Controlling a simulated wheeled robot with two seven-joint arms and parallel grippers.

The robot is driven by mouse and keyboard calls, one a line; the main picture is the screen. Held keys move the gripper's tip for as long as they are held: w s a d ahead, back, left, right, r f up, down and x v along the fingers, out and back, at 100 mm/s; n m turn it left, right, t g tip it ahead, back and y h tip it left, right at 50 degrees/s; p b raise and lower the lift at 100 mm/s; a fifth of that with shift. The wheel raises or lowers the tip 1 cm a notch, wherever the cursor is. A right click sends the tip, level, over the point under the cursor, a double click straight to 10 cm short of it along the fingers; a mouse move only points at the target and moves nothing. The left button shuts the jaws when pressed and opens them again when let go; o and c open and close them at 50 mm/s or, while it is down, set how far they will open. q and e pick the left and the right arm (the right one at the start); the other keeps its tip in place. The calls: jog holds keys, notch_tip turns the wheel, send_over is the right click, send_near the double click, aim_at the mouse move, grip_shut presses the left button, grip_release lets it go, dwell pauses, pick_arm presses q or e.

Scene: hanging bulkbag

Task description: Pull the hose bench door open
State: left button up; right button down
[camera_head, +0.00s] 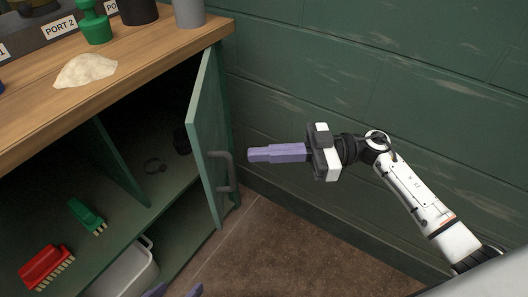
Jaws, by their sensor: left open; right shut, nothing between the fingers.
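The green hose bench door (207,120) stands swung out from the cabinet front at the right end of the bench, with the inside exposed. Its dark bar handle (234,170) is on the face toward the wall. My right gripper (250,155) is shut and empty, its purple fingers pointing left just right of the handle, apparently not around it.
The wooden benchtop (130,75) holds a pale powder heap (86,70) and a green stamp-like object (94,24). Inside are a red brush (45,265), a green brush (86,215), a dark ring (154,166) and a white bin (122,270). A green wall (400,70) stands behind my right arm.

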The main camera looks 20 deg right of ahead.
jog(key=c, duration=2.1)
grip_release()
jog(key=p+v, duration=0.1)
jog(key=v, duration=0.9)
jog(key=shift+d+p, duration=0.15)
jog(key=shift+p, duration=0.2)
